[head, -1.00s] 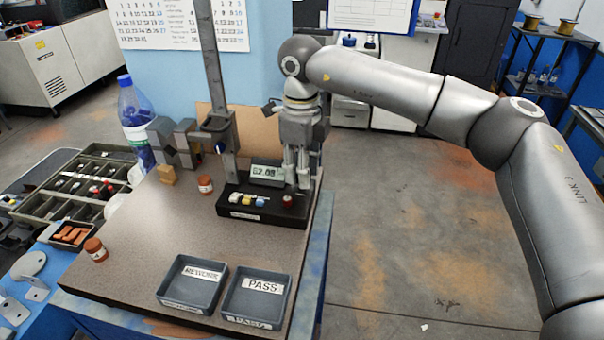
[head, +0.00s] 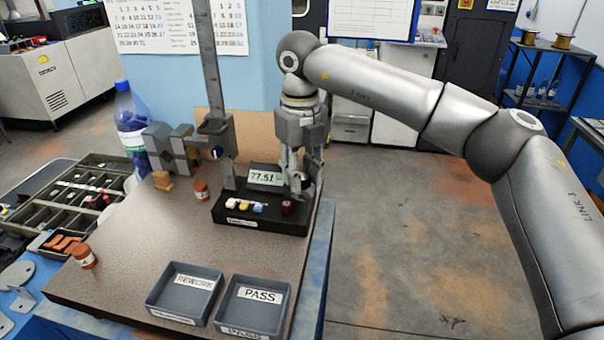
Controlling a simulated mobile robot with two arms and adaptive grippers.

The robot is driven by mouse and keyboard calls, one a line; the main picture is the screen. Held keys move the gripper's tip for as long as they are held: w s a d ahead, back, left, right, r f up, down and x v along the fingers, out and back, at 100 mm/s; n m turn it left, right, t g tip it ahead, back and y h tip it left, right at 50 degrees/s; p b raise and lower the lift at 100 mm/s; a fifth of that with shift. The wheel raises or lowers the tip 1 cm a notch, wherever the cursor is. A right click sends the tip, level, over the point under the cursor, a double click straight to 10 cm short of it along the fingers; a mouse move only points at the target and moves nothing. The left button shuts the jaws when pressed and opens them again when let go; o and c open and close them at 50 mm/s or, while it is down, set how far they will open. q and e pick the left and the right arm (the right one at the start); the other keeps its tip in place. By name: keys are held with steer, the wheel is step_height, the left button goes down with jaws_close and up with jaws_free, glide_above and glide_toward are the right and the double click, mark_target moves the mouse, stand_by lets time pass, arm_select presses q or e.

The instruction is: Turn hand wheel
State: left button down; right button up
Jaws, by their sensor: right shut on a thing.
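My right gripper (head: 301,184) points down at the right end of a black bench instrument (head: 262,222), with its fingers shut. The hand wheel is mostly hidden behind the fingers, so its rim cannot be made out clearly. The instrument's display (head: 265,178) reads about 77.51. A dark red knob (head: 287,207) sits just in front of the fingers, apart from them. A grey upright column (head: 209,65) with a dark clamp stands at the instrument's left end. My left gripper is not in view.
Grey REWORK (head: 186,322) and PASS (head: 249,333) trays lie at the bench front. Brown jars (head: 84,256) (head: 201,190), a wooden block (head: 162,180), grey blocks (head: 160,140) and a blue bottle (head: 131,125) stand left. A compartment tray (head: 62,237) is further left. The middle bench is clear.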

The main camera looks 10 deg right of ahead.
stand_by(0.3)
steer(key=o, duration=1)
steer(key=shift+o, duration=0.2)
step_height(320, 180, up, 12)
steer(key=shift+a, duration=0.1)
